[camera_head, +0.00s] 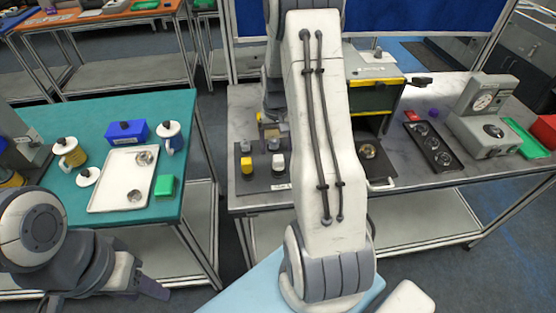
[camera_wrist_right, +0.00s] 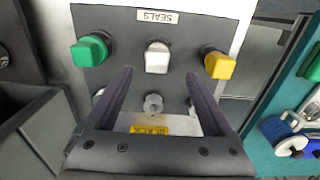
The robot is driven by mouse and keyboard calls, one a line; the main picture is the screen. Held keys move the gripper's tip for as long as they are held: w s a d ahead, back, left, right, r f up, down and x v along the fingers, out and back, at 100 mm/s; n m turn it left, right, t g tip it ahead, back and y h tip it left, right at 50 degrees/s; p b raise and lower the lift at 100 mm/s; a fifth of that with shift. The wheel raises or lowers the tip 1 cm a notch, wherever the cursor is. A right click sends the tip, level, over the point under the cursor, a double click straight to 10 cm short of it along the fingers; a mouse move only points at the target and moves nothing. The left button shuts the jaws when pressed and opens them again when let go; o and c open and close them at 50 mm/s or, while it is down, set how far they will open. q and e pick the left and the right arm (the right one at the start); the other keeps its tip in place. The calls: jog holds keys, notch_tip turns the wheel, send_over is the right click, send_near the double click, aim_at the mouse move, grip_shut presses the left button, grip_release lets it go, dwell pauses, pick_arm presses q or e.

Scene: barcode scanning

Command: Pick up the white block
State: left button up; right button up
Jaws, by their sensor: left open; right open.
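The white block (camera_wrist_right: 157,58) sits on a dark board labelled SEALS, between a green block (camera_wrist_right: 90,50) and a yellow block (camera_wrist_right: 218,64). In the head view the white block (camera_head: 278,163) shows right of the yellow block (camera_head: 246,165); the green one is hidden behind my right arm. My right gripper (camera_wrist_right: 157,76) is open and empty, its two fingers pointing toward the white block from either side. In the head view it is over the board (camera_head: 262,182), partly hidden by the arm. My left gripper (camera_head: 145,285) is open and empty at the lower left.
Grey knobs stand in the row behind the blocks. A green table (camera_head: 185,110) at left bears a white tray, mugs and a blue box (camera_head: 127,132). A yellow-edged cabinet (camera_head: 374,98) stands right of the board. A dark tray (camera_head: 433,146) and a dial scale (camera_head: 485,100) are further right.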

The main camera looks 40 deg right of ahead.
aim_at(278, 157)
jog(key=f, duration=0.1)
jog(key=f+p, duration=0.1)
jog(key=f, duration=0.1)
jog(key=f+p, duration=0.1)
jog(key=shift+s+f, duration=0.3)
jog(key=shift+s, duration=0.05)
jog(key=shift+d+f, duration=0.1)
jog(key=shift+f, duration=0.45)
grip_shut()
